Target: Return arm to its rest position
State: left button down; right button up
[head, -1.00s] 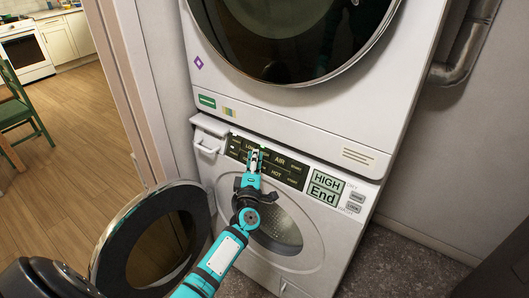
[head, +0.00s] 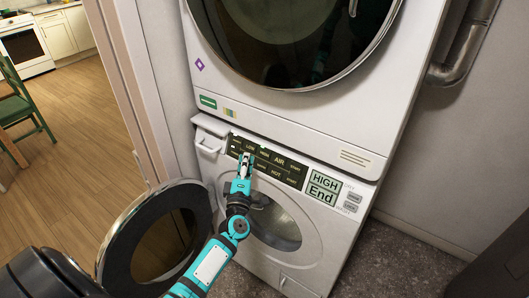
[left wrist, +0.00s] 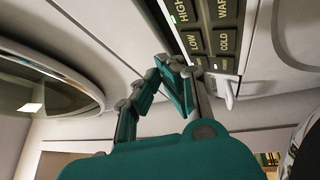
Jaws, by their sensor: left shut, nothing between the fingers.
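My left gripper (head: 246,158) is shut and empty. In the head view it is in front of the left part of the dark control panel (head: 268,163) on the lower washer (head: 300,225). In the left wrist view the gripper's fingers (left wrist: 185,70) show just below the panel's buttons (left wrist: 208,40), which read LOW, COLD, HIGH and WARM. I cannot tell whether the fingertips touch the panel. My right gripper is in neither view.
The lower washer's round door (head: 155,240) hangs open at the left, beside my left arm. The upper machine (head: 290,100) is stacked above. A wall and a grey pipe (head: 465,50) are at the right. A green chair (head: 22,110) stands on the open wooden floor at far left.

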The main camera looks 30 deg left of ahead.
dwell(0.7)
pick_arm(q)
jog(key=s+d+f+m+g+h, duration=0.25)
jog(key=s+d+f+m, duration=0.2)
jog(key=f, duration=0.75)
jog(key=s+d+f+m+g+h, duration=0.25)
jog(key=s+f+m, duration=0.25)
jog(key=f, duration=0.6)
jog(key=s+d+f+m+g+h, duration=0.25)
jog(key=s+d+f+m, duration=0.25)
jog(key=f, duration=0.7)
jog(key=s+d+f+m+g, duration=0.1)
jog(key=s+f+m+g, duration=0.2)
jog(key=s, duration=0.9)
jog(key=s+d+f+m+g, duration=0.1)
jog(key=s+f+m+g, duration=0.2)
jog(key=s+f, duration=0.5)
jog(key=s+f+m+g+h, duration=0.1)
jog(key=s+f+m+g, duration=0.2)
jog(key=s, duration=1.3)
notch_tip(320, 180, down, 4)
jog(key=shift+d+r+m+g, duration=0.25)
jog(key=shift+d+m+g, duration=0.1)
jog(key=shift+d+g, duration=0.1)
